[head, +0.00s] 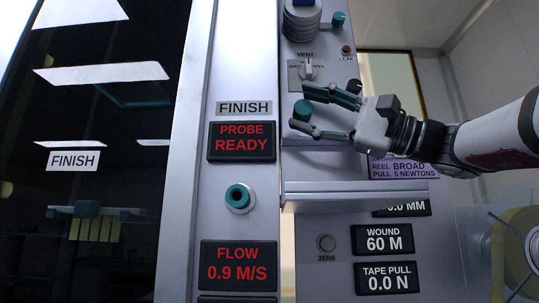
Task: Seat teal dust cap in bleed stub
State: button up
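A teal-ringed round port (239,197) with a dark centre is on the panel at lower left. Another small teal fitting (338,19) is at the top. No label marks either as the bleed stub.
A vent switch (308,70) and a small leak lamp (346,50) are just above my gripper. A pale ledge (355,194) juts out below it. Red displays (241,142) line the left panel. A tape reel (520,250) is at lower right.

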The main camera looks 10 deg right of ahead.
jog(key=v, duration=1.2)
dwell(0.5)
